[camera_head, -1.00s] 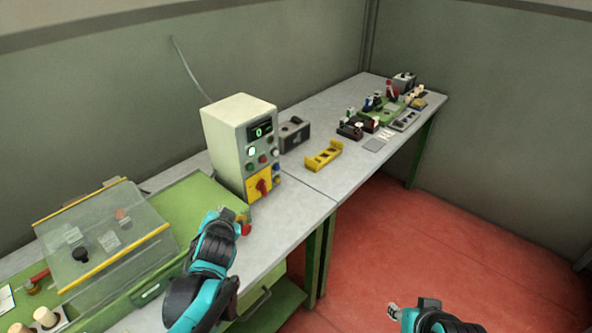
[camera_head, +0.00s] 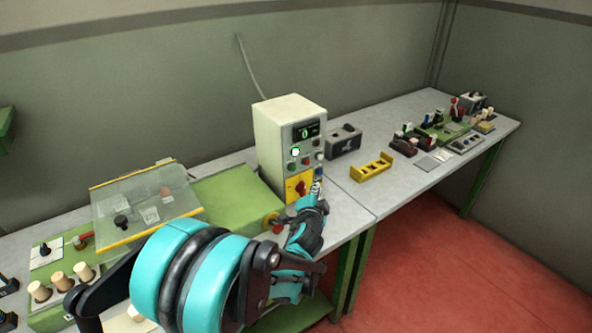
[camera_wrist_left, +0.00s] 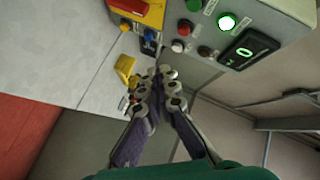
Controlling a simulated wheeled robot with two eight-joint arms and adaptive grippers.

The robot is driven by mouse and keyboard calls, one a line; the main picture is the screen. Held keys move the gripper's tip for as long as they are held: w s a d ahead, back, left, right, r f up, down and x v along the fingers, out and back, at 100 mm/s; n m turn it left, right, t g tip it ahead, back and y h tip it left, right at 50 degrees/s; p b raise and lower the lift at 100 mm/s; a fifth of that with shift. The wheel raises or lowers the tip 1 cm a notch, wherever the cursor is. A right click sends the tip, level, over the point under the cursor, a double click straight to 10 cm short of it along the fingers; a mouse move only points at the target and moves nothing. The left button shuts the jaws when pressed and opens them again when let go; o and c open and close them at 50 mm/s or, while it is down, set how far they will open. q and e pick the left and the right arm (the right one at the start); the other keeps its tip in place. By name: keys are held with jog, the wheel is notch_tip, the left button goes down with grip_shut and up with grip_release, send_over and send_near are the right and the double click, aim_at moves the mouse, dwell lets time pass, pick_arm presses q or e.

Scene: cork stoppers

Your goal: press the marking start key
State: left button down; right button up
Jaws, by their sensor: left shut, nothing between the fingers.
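The pale control box (camera_head: 285,140) stands on the bench. Its front has a display (camera_head: 306,132) reading 0, a lit green key (camera_head: 295,152), several small keys and a red rotary switch (camera_head: 300,187) on a yellow plate. Labels are too small to read, so I cannot tell which is marking start. My left gripper (camera_head: 316,187) is shut and empty before the box's lower right; its fingertips (camera_wrist_left: 158,73) appear near the blue key. My right gripper is out of view.
A clear cover with yellow edges (camera_head: 145,205) sits left of the box on a green machine. A yellow holder (camera_head: 371,167) and a dark block (camera_head: 343,141) stand to the right. Several small items fill the far bench end. Bare bench lies around the yellow holder.

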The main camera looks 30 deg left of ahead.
aim_at(293, 168)
pick_arm(q)
jog(key=w+a, duration=0.3)
jog(key=a, duration=0.5)
jog(key=shift+w, duration=0.15)
jog(key=shift+a, duration=0.15)
dwell(1.2)
jog(key=shift+w+a, duration=0.15)
jog(key=shift+a, duration=0.15)
